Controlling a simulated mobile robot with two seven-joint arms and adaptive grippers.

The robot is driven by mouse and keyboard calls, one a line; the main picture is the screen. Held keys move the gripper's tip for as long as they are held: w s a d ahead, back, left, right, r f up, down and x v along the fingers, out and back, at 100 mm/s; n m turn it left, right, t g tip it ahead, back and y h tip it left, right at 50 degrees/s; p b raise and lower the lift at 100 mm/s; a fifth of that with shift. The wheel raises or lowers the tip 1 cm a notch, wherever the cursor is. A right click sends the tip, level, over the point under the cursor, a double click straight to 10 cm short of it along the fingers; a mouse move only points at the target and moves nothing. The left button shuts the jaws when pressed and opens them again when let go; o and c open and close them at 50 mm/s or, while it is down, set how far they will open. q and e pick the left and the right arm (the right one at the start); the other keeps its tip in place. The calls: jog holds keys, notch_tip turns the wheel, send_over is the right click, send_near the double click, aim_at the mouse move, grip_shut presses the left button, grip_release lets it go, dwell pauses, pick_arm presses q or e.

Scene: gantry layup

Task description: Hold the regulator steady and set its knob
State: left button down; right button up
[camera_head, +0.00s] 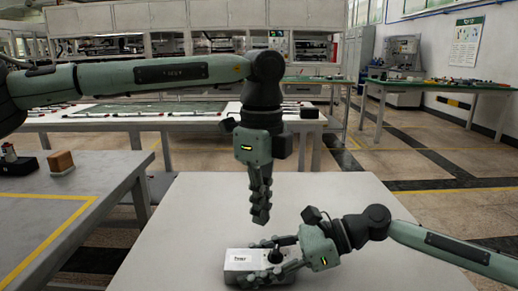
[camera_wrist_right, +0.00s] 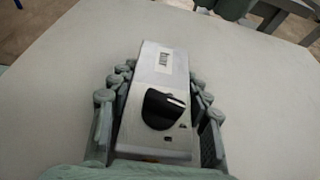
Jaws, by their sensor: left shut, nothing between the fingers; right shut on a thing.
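The regulator (camera_head: 238,256) is a pale box with a small label, lying on the white table in the head view. It also shows in the right wrist view (camera_wrist_right: 160,65), with a black round knob (camera_wrist_right: 158,110) with a light pointer mark on its top face. My right gripper (camera_head: 262,264) is shut on the regulator, fingers along both long sides. My left gripper (camera_head: 261,215) is shut and empty, pointing down above the regulator and apart from it. In the head view, the right gripper's fingers partly cover the box and knob.
The white table (camera_head: 190,210) is clear around the regulator. A grey bench (camera_head: 100,180) with a brown block (camera_head: 61,162) stands at the left. A long workbench (camera_head: 150,122) is behind, and a green-topped table (camera_head: 440,83) is at the back right.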

aim_at(263, 254)
pick_arm(q)
jog(key=shift+f, duration=2.95)
jog(key=shift+s+d, duration=0.3)
jog(key=shift+d, duration=0.3)
jog(key=shift+w+a, duration=0.25)
jog(key=shift+a, duration=0.15)
notch_tip(263, 254, up, 6)
pick_arm(e)
jog(key=o, duration=1.5)
jog(key=shift+d, duration=0.1)
